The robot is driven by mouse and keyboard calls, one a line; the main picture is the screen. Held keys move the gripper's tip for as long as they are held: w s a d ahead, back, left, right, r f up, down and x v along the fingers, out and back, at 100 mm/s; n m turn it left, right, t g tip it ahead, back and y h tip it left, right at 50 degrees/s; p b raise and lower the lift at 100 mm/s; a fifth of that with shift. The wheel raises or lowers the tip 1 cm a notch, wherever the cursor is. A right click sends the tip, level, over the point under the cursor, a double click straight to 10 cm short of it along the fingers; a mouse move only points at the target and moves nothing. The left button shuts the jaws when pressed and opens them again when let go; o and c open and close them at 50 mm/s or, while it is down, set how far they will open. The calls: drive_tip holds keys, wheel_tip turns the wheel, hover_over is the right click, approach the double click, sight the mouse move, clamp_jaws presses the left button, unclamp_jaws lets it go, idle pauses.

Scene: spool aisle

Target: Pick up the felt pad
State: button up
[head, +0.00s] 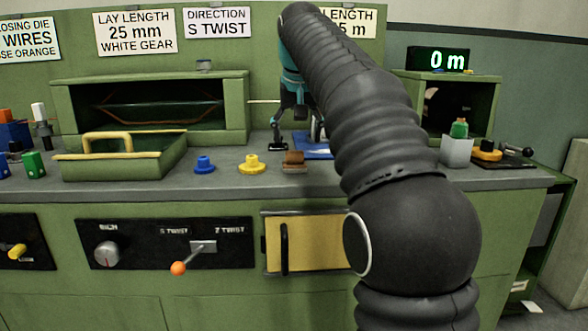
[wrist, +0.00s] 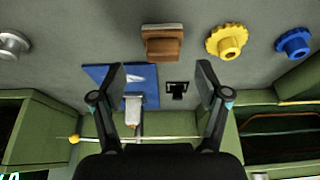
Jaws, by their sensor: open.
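A brown block with a pale layer along one side, which looks like the felt pad (head: 294,161), lies on the grey counter near its front edge. In the wrist view the felt pad (wrist: 163,44) is at top centre, beyond my fingertips. My gripper (head: 297,138) is behind it in the head view, pointing down. In the wrist view my gripper (wrist: 162,80) is open, with nothing held between its fingers. The felt pad appears apart from both fingers.
A blue mat (wrist: 95,73) with a pale-handled object lies beside the left finger. A small black piece (wrist: 177,90) shows between the fingers. A yellow gear (head: 252,164) and blue gear (head: 204,165) stand left of the pad. A green tray (head: 120,166) is farther left.

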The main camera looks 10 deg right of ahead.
sight(294, 151)
drive_tip(key=shift+w+b+x, duration=0.25)
drive_tip(key=shift+b+x, duration=0.05)
drive_tip(key=shift+x, duration=1.25)
drive_tip(key=shift+w+b+x, duration=0.25)
drive_tip(key=shift+b+x, duration=0.05)
drive_tip(key=shift+x, duration=1.25)
drive_tip(key=shift+a+r, duration=0.1)
drive_tip(key=shift+r, duration=0.05)
drive_tip(key=c, duration=1.2)
